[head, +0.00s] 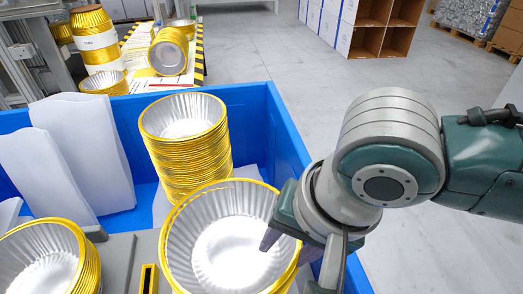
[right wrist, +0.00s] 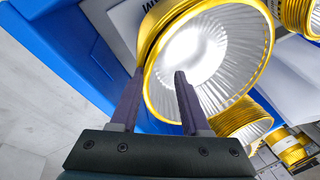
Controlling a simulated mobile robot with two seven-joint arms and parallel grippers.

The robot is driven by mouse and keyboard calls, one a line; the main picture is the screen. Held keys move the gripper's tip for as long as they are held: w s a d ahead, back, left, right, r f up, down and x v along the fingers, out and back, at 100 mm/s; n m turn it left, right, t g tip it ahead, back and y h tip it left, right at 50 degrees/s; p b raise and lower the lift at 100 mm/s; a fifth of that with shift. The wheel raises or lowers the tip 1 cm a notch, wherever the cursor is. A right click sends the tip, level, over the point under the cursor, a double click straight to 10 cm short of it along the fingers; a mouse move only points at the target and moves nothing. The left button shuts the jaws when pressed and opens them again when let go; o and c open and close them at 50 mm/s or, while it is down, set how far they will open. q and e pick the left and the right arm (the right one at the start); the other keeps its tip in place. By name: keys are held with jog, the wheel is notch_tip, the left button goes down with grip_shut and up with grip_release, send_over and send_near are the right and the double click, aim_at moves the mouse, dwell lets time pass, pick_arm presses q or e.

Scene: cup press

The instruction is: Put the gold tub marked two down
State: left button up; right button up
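Whether other tubs sit under this one is hidden. My left gripper is not in view.
A tall stack of gold tubs (head: 187,150) stands just behind, inside a blue crate (head: 255,105). Another stack (head: 45,262) is at front left. White bags (head: 85,150) line the left. A table behind (head: 135,55) holds more tubs. Grey floor at right is clear.

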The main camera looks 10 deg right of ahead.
jog(key=shift+s+d+f, duration=0.15)
jog(key=shift+s+f, duration=0.1)
jog(key=shift+f, duration=0.15)
jog(key=s+a+r+n+t+y+p, duration=0.15)
jog(key=s+r+n+p, duration=0.3)
jog(key=r, duration=0.85)
jog(key=s+d+f+n+h, duration=0.3)
jog(key=s+d, duration=0.5)
jog(key=d, duration=0.4)
jog(key=shift+s+b, duration=0.15)
jog(key=shift+b, duration=0.2)
jog(key=shift+a, duration=0.1)
jog(key=shift+r, duration=0.1)
notch_tip(320, 180, up, 45)
jog(key=p, duration=4.4)
jog(key=shift+f+p, duration=0.2)
jog(key=shift+p, duration=0.15)
